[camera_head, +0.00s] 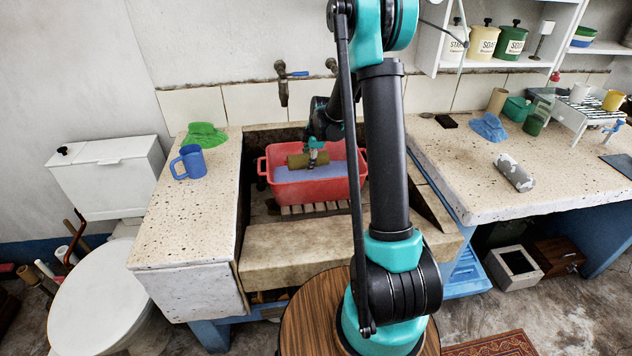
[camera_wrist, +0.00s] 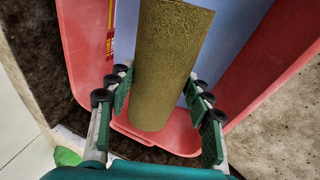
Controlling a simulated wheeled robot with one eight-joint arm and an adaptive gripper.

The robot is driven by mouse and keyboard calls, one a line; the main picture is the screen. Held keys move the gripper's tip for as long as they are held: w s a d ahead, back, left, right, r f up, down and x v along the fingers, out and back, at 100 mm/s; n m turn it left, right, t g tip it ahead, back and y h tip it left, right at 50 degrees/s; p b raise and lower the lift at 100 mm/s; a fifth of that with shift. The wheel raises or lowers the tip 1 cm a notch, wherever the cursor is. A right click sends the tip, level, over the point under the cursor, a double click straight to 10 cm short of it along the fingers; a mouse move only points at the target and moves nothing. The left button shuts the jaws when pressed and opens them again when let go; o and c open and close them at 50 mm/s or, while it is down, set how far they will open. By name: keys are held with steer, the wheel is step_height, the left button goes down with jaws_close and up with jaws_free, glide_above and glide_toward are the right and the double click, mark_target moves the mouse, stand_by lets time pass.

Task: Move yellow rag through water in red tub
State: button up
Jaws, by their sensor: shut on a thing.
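The yellow rag (camera_head: 297,161) is a rolled, olive-yellow bundle at the red tub. It also shows in the wrist view (camera_wrist: 172,50), between my gripper's fingers. My gripper (camera_head: 313,154) is shut on the rag, with a finger pad on either side of it in the wrist view (camera_wrist: 160,84). The red tub (camera_head: 312,193) stands in the stone trough and holds bluish water (camera_head: 290,175). The rag is over or at the water; I cannot tell how deep its underside is. My arm hides part of the tub's right side.
A blue mug (camera_head: 188,163) and a green cloth (camera_head: 205,135) are on the left counter. A blue cloth (camera_head: 489,127) and a grey roll (camera_head: 514,172) lie on the right counter. A tap (camera_head: 283,85) sticks out above the trough. The trough's front edge (camera_head: 300,250) is clear.

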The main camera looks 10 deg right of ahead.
mark_target(306, 154)
steer(key=shift+r, duration=2.2)
